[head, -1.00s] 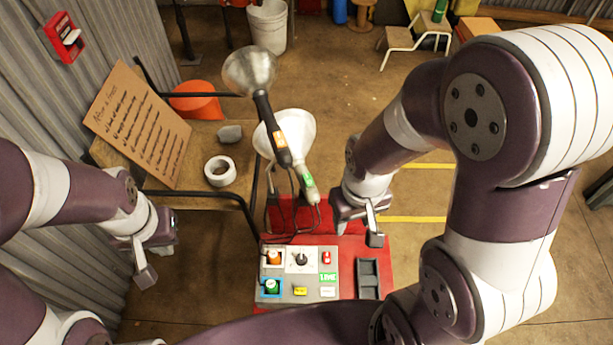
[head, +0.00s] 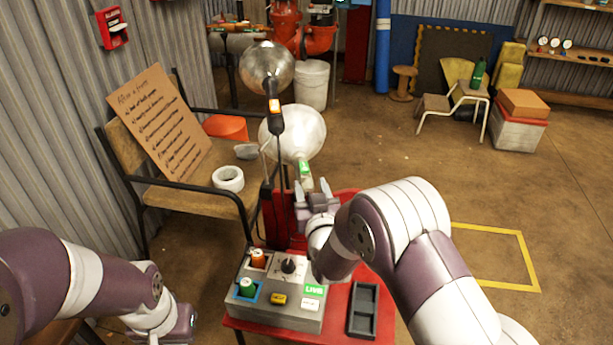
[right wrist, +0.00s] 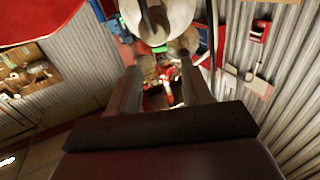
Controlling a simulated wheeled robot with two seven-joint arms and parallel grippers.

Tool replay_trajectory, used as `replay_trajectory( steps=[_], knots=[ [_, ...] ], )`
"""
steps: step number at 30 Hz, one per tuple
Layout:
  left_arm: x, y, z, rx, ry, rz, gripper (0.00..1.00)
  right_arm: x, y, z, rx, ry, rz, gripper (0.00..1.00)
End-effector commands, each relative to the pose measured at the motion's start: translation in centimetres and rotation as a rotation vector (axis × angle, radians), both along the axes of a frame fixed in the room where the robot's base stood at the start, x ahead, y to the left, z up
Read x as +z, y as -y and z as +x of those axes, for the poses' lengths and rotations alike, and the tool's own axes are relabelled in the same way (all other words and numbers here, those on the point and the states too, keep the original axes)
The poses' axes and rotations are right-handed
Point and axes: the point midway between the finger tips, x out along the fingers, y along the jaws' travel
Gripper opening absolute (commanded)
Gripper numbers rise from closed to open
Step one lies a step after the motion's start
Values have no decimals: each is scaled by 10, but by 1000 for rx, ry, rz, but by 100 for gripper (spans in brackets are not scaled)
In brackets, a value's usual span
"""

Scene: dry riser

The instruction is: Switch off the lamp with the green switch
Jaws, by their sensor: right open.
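Two clamp lamps with shades stand behind a grey control box (head: 275,288). The lamp with the green mark (head: 305,171) has a wide pale shade (head: 297,130); the other lamp has an orange mark (head: 274,104) and a silvery shade (head: 266,66). My right gripper (head: 313,187) is open, its fingers pointing up around or just in front of the green-marked handle's lower end; I cannot tell if they touch it. In the right wrist view a pale shade (right wrist: 158,18) shows beyond the open fingers. My left gripper (head: 186,322) is low at the left, its jaws unclear.
A black tray (head: 363,310) lies on the red table. A bench (head: 190,196) with a cardboard sign (head: 160,123) stands left.

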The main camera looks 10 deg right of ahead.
Motion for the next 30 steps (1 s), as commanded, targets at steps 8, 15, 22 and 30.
replay_trajectory(
  steps=[8, 15, 22, 30],
  knots=[
    [-18, 0, 0, 0, -1, 0, 0, -3, -4, 61, 0, -1, -1, 49],
    [-19, 0, 0, 0, 0, 0, 0, -1, -5, 75, 1, -3, 0, 49],
    [-19, 0, 0, 0, -1, 0, 0, -1, -5, 75, 1, -3, 0, 26],
    [-19, 0, 0, 0, 0, 0, 0, -2, -5, 75, 1, -5, -1, 0]
  ],
)
